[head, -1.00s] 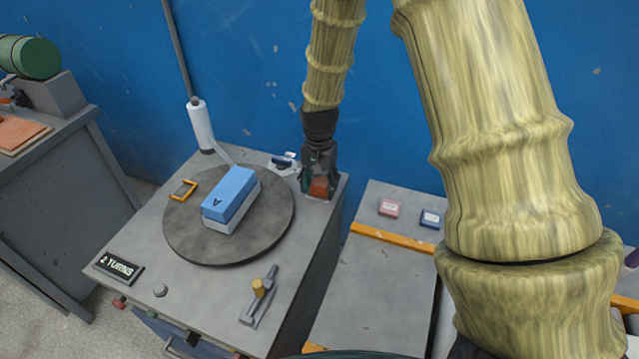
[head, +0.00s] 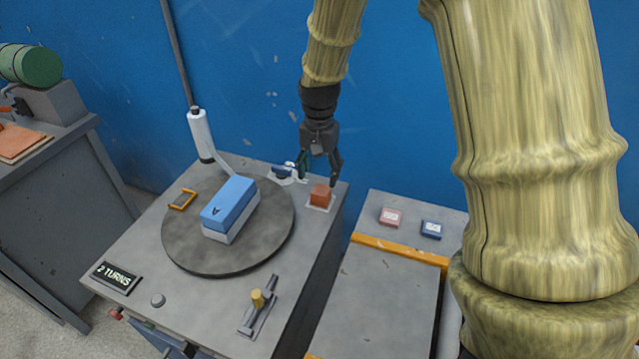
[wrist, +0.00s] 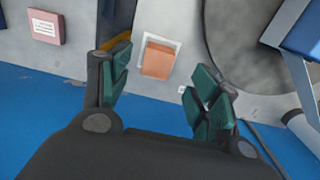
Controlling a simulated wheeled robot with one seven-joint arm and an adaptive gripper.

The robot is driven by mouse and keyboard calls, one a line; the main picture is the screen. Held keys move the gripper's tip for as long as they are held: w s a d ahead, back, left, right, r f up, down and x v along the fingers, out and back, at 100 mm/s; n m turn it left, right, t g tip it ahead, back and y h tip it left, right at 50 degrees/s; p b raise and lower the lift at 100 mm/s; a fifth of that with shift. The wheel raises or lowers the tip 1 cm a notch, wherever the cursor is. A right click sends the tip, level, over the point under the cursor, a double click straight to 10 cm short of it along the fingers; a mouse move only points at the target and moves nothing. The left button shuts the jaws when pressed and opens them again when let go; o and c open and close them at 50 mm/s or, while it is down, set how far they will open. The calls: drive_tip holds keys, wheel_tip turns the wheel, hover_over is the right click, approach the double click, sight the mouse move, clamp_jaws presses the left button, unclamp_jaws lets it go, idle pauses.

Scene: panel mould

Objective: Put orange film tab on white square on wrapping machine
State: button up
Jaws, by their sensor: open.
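The orange film tab (head: 320,194) is a small block standing on the white square (head: 318,208) at the back right corner of the wrapping machine (head: 190,290).
A lever (head: 258,302) is at the front. Red (head: 390,217) and blue (head: 431,228) blocks sit on the right-hand bench.

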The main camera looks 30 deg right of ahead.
drive_tip(key=shift+r, duration=2.05)
